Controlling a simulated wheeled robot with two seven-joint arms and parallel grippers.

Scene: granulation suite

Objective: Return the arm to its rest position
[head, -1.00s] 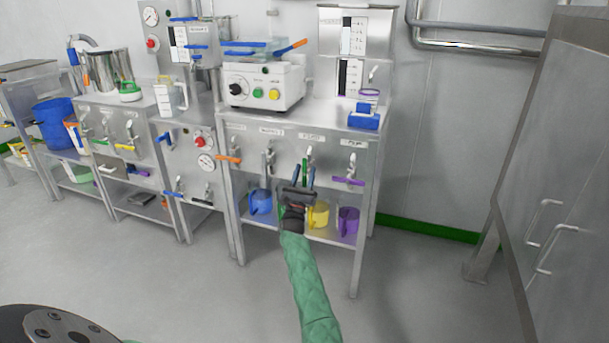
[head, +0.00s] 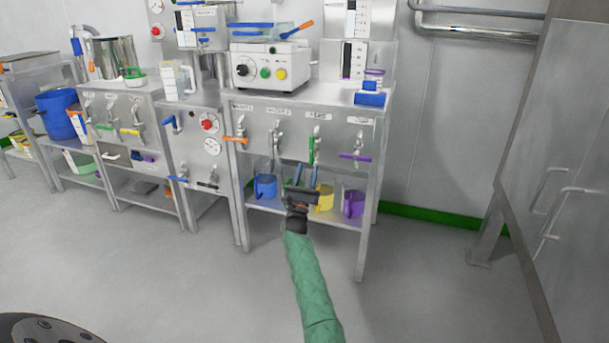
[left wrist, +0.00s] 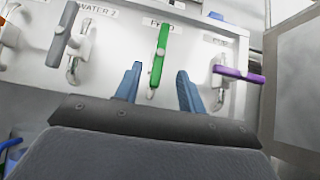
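My left gripper (head: 305,173), on a green-sleeved arm, is in front of the steel bench with the labelled taps. Its two blue fingers stand apart with nothing between them. In the left wrist view the open left gripper (left wrist: 160,70) faces the tap panel. The green tap handle (left wrist: 160,52) shows upright beyond the gap between the fingers. In the head view the green handle (head: 311,150) is just above the fingertips. I cannot tell the exact gap between fingers and panel. My right gripper is not in view.
Blue (head: 265,186), yellow (head: 325,197) and purple (head: 353,203) jugs stand on the bench's lower shelf. A purple tap handle (head: 355,157) juts out at the right and an orange one (head: 235,140) at the left. A steel cabinet (head: 560,130) stands right. The floor (head: 420,280) in front is clear.

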